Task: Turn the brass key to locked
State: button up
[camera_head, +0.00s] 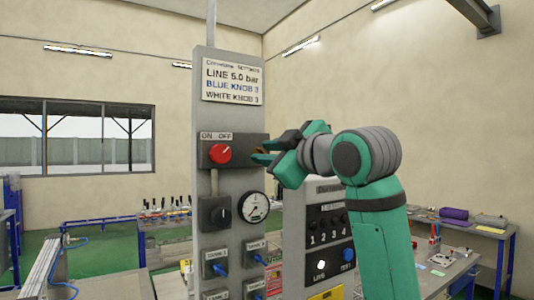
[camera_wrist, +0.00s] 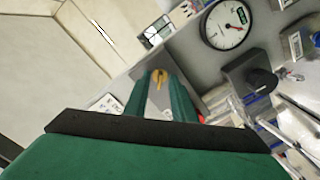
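The brass key (camera_wrist: 158,77) shows in the wrist view on the grey panel, just ahead of my fingertips and within the gap between them. My gripper (camera_wrist: 164,82) points at the panel with its two green fingers apart; a gap shows on each side of the key, so I see no grip on it. In the head view my gripper (camera_head: 262,154) is at the right edge of the upright control panel (camera_head: 208,100), right of the red knob (camera_head: 220,153). There the key is mostly hidden by the fingers.
A pressure gauge (camera_head: 253,207) and a black knob (camera_head: 214,213) sit below the gripper on the panel. Blue valves (camera_head: 220,268) are lower down. A numbered box (camera_head: 328,228) stands right of the panel. A side table (camera_head: 470,225) is at the right.

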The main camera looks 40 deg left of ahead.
grip_shut()
jog(key=shift+m, duration=0.4)
jog(key=m, duration=1.7)
jog(key=shift+f, duration=0.1)
jog(key=shift+w, duration=0.1)
dwell(0.4)
